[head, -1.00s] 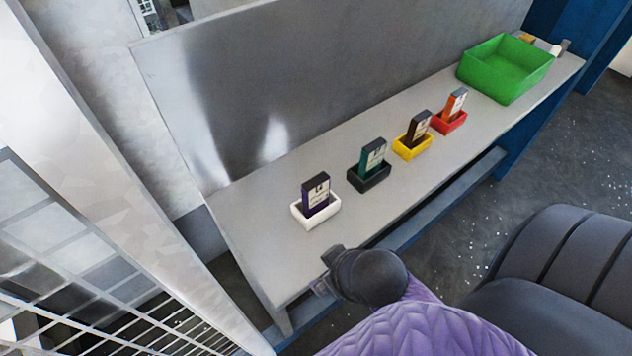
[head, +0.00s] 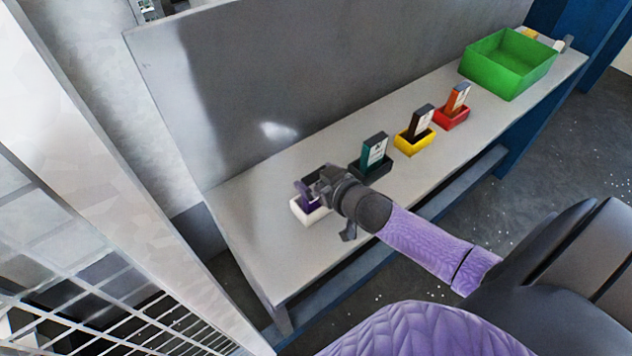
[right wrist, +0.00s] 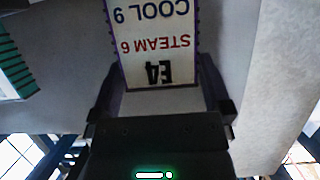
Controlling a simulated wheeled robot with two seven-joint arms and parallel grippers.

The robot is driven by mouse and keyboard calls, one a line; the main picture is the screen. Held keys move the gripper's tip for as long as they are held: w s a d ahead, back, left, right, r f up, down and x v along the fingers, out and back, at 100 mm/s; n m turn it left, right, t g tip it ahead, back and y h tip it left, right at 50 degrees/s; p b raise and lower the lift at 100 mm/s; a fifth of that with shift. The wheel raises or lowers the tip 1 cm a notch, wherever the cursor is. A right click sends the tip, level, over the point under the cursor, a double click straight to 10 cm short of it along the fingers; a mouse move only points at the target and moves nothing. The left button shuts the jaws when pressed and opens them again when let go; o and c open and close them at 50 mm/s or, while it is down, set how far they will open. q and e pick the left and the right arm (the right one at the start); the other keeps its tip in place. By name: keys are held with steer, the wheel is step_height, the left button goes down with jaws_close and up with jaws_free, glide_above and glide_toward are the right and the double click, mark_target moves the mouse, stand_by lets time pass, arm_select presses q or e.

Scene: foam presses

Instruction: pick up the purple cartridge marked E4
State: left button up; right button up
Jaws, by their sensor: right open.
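The purple cartridge (head: 308,206) stands in a white holder (head: 313,218) at the near left end of the bench and is mostly hidden in the head view by my right gripper (head: 304,187). In the right wrist view the cartridge (right wrist: 158,45) shows its white label upside down, reading E4, STEAM 6, COOL 9. My right gripper's fingers (right wrist: 160,96) are open, one on each side of the cartridge's marked end. I cannot tell whether they touch it. My left gripper is in neither view.
On the bench (head: 250,235), to the right, stand a green cartridge (head: 374,151) in a black holder, a black one (head: 421,120) in a yellow holder and an orange one (head: 457,98) in a red holder. A green bin (head: 497,75) stands farther off. A metal panel (head: 290,85) rises behind.

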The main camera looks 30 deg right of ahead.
steer(key=shift+b+x, duration=0.3)
steer(key=shift+x, duration=0.9)
steer(key=c, duration=1)
steer(key=shift+r, duration=0.1)
